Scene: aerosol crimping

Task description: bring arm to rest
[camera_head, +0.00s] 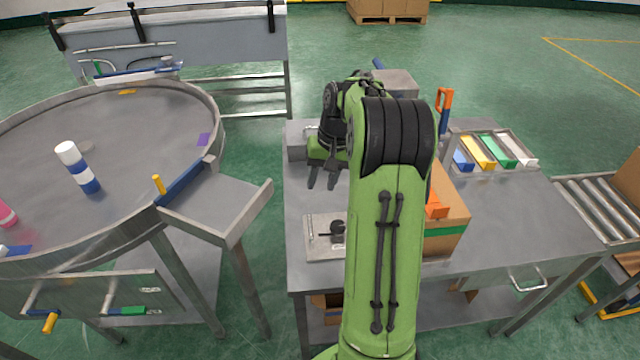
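My green and black arm rises from the bottom middle of the head view and bends over the grey workbench (520,215). My gripper (322,182) points down above the left part of the bench. Its two dark fingers show a gap between them, and nothing shows in it. The gripper is apart from the metal fixture (322,246) with a black knob, which lies on the bench in front of it. My arm hides part of the bench and part of a cardboard box.
The cardboard box (447,235) with orange items stands right of my arm. A tray (508,168) of coloured items lies behind it. At left, a round table (115,130) holds a white-and-blue can (80,168). A roller conveyor (592,207) stands at right. The bench's right front is clear.

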